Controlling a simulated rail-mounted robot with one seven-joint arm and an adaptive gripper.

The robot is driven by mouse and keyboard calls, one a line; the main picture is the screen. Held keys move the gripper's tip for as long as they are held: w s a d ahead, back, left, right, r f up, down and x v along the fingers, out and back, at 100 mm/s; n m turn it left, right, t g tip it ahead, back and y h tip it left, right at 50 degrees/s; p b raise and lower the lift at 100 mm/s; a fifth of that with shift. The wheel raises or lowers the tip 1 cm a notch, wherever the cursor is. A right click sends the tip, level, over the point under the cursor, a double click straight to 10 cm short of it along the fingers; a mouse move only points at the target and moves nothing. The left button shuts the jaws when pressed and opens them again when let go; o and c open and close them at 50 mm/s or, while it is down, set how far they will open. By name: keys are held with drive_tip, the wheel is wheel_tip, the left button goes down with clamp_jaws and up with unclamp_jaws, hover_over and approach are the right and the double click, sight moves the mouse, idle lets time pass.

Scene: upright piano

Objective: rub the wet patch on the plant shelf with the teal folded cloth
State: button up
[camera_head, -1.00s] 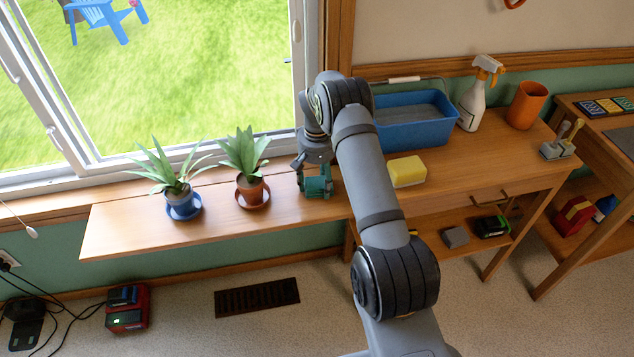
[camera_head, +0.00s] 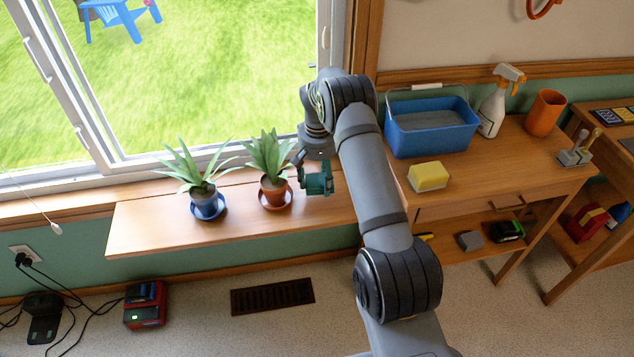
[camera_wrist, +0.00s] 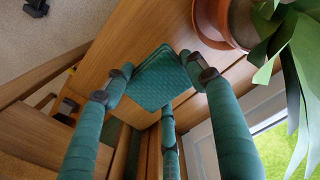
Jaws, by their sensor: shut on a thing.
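My gripper (camera_head: 318,186) is over the right part of the wooden plant shelf (camera_head: 150,232), just right of the terracotta pot. Its teal fingers also show in the wrist view (camera_wrist: 160,85). They are shut on the teal folded cloth (camera_wrist: 158,80), a quilted square pad seen between the fingertips. In the head view the cloth blends with the teal fingers. I cannot tell whether the cloth touches the shelf. I cannot make out the wet patch in either view.
A plant in a terracotta pot (camera_head: 273,192) stands close left of my gripper; a plant in a blue pot (camera_head: 206,204) is further left. The desk at right holds a yellow sponge (camera_head: 428,177), blue bin (camera_head: 432,140), spray bottle (camera_head: 493,108) and orange cup (camera_head: 545,112). The shelf front is clear.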

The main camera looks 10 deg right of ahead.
drive_tip(key=shift+a+r+p, duration=0.1)
drive_tip(key=shift+r+p, duration=1.25)
drive_tip(key=shift+r, duration=0.85)
